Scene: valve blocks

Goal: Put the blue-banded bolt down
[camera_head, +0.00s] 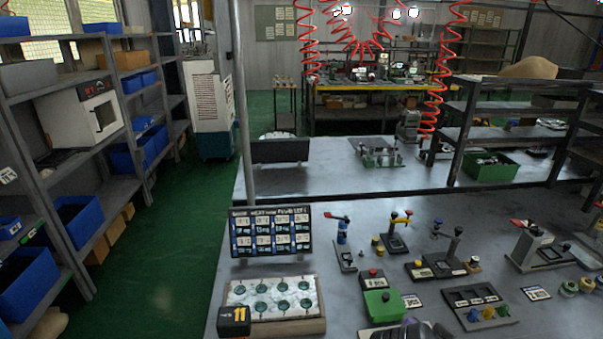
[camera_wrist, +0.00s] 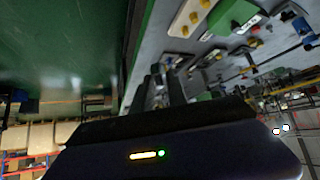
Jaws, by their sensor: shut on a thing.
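My gripper (camera_wrist: 163,78) shows in the wrist view as two dark fingers close together above the dark wrist housing. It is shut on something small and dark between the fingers. The bolt's blue band cannot be made out there. In the head view a dark purplish part of my arm shows at the bottom edge, and the fingertips are out of frame.
The grey bench (camera_head: 345,290) carries a white tray with round green-rimmed holes (camera_head: 272,299), a label board (camera_head: 271,231), a green box (camera_head: 384,305), and several clamps and valve fixtures. Shelves (camera_head: 75,150) stand at the left. Bare bench shows between the fixtures.

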